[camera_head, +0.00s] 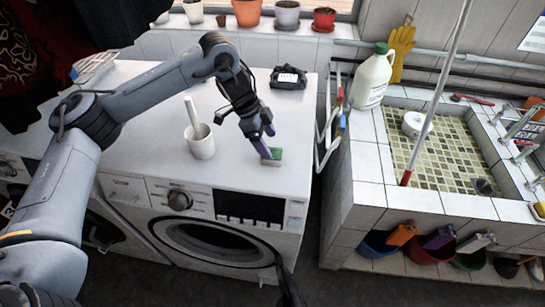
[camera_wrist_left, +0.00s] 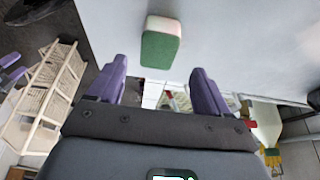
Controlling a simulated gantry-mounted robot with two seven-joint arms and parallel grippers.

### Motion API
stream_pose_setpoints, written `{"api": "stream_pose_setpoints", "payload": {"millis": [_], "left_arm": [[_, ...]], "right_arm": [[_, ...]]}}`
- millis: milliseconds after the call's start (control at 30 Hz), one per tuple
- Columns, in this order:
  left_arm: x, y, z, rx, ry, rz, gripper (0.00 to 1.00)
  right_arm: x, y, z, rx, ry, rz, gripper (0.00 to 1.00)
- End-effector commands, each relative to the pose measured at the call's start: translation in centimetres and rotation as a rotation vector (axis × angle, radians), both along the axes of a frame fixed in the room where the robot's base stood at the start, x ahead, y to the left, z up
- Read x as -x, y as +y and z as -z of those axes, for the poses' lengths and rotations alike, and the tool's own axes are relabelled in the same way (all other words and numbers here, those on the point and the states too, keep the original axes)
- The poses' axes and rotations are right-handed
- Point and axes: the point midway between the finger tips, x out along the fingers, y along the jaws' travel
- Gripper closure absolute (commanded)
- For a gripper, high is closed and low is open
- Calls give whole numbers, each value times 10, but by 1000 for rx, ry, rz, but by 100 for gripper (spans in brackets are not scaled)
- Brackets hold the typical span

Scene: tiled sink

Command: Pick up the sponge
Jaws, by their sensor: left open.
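The sponge (camera_head: 276,153), green on one face and pale on the other, is on the white washing machine top near its front right corner. It also shows in the left wrist view (camera_wrist_left: 161,45), just beyond the fingertips and between their lines. My left gripper (camera_head: 264,143) has purple fingers and is right at the sponge in the head view. In the left wrist view the gripper (camera_wrist_left: 158,82) has its fingers apart, with nothing between them. Whether a finger touches the sponge I cannot tell. My right gripper is not in view.
A white cup (camera_head: 201,147) with a stick in it stands left of the gripper. A black object (camera_head: 288,78) lies at the back of the machine top. A folded rack (camera_head: 329,130) stands beside the machine. The tiled sink (camera_head: 368,165) with a white jug (camera_head: 370,82) is at right.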

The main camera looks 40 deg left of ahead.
Motion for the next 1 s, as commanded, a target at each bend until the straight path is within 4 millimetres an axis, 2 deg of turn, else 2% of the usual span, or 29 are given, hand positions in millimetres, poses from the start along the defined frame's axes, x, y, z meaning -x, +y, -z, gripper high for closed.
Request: {"api": "stream_pose_setpoints", "payload": {"millis": [233,533,867,1000], "left_arm": [[0,-4,13,-1,3,0,21],[-3,-14,47,0,3,1,21],[-5,-16,54,1,1,-1,21],[-5,-16,54,1,1,-1,41]], "right_arm": [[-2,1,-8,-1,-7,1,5],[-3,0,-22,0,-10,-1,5],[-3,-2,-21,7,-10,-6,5],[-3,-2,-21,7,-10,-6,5]]}}
